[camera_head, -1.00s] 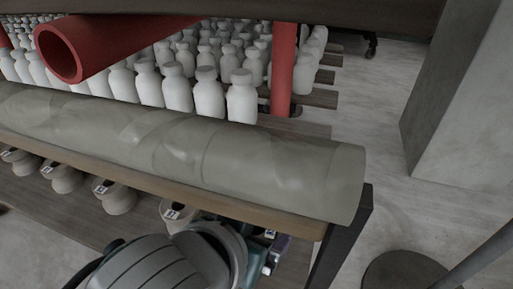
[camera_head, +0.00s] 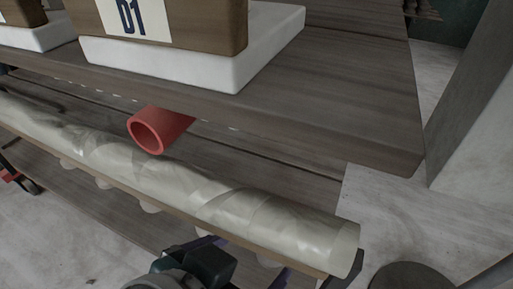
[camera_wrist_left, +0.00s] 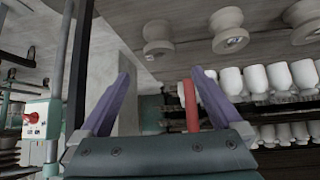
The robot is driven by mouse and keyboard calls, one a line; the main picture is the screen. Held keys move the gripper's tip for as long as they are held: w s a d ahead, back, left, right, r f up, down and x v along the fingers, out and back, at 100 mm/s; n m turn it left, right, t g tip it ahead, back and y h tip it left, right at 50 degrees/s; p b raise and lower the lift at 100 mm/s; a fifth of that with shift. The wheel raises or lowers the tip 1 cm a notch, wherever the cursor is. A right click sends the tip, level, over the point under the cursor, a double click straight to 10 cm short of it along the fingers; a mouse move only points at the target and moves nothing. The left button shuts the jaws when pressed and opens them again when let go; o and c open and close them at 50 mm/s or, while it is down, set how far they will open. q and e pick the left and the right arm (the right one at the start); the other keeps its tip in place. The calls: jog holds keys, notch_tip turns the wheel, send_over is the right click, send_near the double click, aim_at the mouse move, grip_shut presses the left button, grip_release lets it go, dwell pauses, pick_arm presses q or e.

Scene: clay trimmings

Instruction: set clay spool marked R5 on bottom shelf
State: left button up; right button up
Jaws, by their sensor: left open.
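Several pale clay spools line the shelf below the plastic roll. In the head view only small pale parts of them show, such as one spool (camera_head: 103,182) under the roll's edge. In the left wrist view, which looks upside down, they show larger, such as one spool (camera_wrist_left: 228,30) at the top. No R5 mark is readable. My left gripper (camera_head: 243,257) is at the bottom of the head view, beside the near shelf edge and partly cut off. In the left wrist view my left gripper (camera_wrist_left: 163,95) has its purple fingers wide apart with nothing held. My right gripper is not in view.
A long plastic-wrapped roll (camera_head: 215,203) lies along the rack above the spools. A red pipe (camera_head: 160,128) sits behind it. A higher shelf (camera_head: 340,110) carries a box marked D1 (camera_head: 180,25) on a white slab.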

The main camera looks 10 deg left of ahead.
pick_arm(q)
jog(key=s+a+r+n+g+y, duration=0.1)
jog(key=s+a+r+g+y, duration=0.1)
jog(key=s+a, duration=0.3)
jog(key=s+a+r+n+g+y, duration=0.1)
jog(key=s+a, duration=0.4)
jog(key=a, duration=0.5)
notch_tip(320, 180, up, 3)
jog(key=shift+s+f+n+g+y, duration=0.2)
jog(key=shift+s+n+g+y, duration=0.15)
jog(key=shift+n+g, duration=0.3)
